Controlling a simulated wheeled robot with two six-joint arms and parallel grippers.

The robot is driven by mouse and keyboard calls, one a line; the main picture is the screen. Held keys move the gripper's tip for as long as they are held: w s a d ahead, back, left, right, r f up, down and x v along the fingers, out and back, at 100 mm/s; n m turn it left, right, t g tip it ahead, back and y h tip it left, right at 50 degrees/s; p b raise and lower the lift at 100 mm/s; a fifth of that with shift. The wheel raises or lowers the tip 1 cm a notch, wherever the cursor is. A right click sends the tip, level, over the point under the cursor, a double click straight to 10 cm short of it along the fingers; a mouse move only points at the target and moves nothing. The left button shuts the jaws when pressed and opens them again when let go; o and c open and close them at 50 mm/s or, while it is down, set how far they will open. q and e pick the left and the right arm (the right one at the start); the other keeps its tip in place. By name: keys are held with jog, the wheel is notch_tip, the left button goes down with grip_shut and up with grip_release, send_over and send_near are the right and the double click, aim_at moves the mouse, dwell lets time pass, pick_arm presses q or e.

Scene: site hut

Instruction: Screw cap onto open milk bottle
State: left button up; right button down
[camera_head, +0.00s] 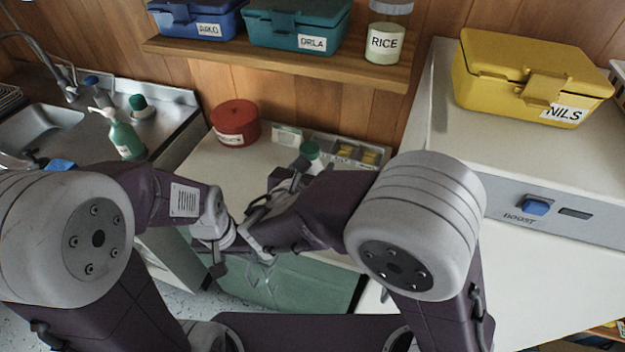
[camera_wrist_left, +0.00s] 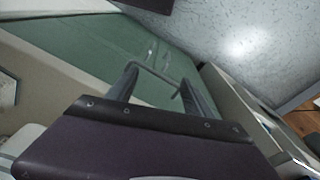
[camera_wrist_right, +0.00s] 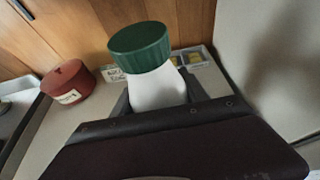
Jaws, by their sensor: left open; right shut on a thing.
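A white milk bottle (camera_wrist_right: 158,90) with a ribbed dark green cap (camera_wrist_right: 140,47) on its top fills the middle of the right wrist view. The cap covers the mouth, and how tightly it sits cannot be told. My right gripper (camera_wrist_right: 158,100) is shut on the bottle's body below the cap. In the head view the green cap (camera_head: 309,150) shows over the counter, with most of the bottle hidden behind my arm. My left gripper (camera_head: 238,260) is open and empty, low in front of the green cupboard door, apart from the bottle. Its spread fingers (camera_wrist_left: 157,88) show in the left wrist view.
A red round tin (camera_head: 235,122) and a divided tray (camera_head: 345,152) stand at the back of the counter. A spray bottle (camera_head: 124,138) is by the sink on the left. A shelf (camera_head: 290,62) overhangs the counter. A yellow box (camera_head: 505,75) tops the white unit.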

jog(key=shift+w+a+f, duration=0.15)
jog(key=shift+w+a, duration=0.05)
jog(key=shift+w, duration=0.15)
notch_tip(320, 180, down, 4)
jog(key=shift+f+b, duration=0.1)
jog(key=shift+b, duration=0.3)
jog(key=shift+f, duration=0.15)
jog(key=c, duration=0.6)
grip_release()
